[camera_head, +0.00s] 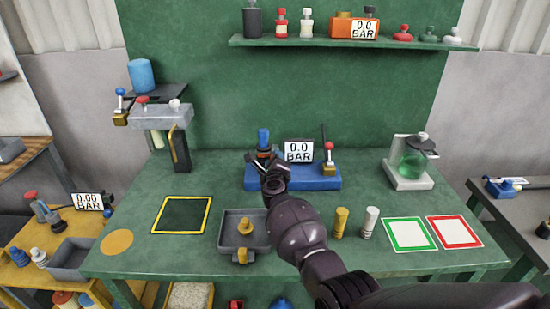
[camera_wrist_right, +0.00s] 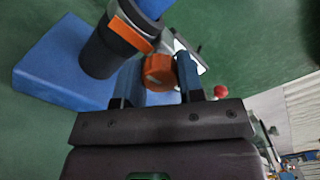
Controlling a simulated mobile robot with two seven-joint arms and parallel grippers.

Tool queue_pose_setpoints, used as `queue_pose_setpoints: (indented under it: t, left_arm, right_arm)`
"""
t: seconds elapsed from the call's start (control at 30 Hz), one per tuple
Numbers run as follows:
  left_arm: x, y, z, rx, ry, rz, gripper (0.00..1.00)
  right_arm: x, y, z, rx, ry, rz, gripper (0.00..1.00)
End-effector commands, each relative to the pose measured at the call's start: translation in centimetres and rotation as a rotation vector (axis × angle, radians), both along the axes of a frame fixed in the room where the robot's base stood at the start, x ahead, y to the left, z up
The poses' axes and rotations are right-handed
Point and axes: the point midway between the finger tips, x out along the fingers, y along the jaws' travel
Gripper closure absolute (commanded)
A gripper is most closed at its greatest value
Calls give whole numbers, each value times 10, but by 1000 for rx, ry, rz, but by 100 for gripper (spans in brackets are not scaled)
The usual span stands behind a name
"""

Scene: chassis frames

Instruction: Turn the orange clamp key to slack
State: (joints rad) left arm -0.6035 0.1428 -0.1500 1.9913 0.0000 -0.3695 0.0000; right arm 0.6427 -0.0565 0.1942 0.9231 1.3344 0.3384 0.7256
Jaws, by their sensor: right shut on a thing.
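The orange clamp key (camera_wrist_right: 158,72) shows in the right wrist view as a rounded orange knob between my two fingers. My right gripper (camera_wrist_right: 160,82) is shut on it. Beside the key stands a black cylinder (camera_wrist_right: 101,57) with an orange band and a blue top, on the blue base (camera_wrist_right: 58,62). In the head view my right gripper (camera_head: 266,165) reaches over the left end of the blue base (camera_head: 315,180) and hides the key. The blue-topped part (camera_head: 263,137) stands just behind the gripper. My left gripper is not in view.
A grey tray (camera_head: 229,219) is in front, left of my forearm. Yellow (camera_head: 340,222) and white (camera_head: 369,221) cylinders stand close on its right.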

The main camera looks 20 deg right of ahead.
Motion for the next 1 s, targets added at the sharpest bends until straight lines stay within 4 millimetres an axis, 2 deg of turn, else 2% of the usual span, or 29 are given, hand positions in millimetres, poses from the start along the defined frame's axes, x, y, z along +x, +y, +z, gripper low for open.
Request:
queue_pose_setpoints:
  t: [0.5, 1.0]
  left_arm:
    - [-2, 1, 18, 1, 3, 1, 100]
    - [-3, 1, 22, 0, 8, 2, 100]
  right_arm:
    - [0, 1, -1, -428, 127, 0, 88]
    - [-1, 0, -3, -605, 177, 0, 88]
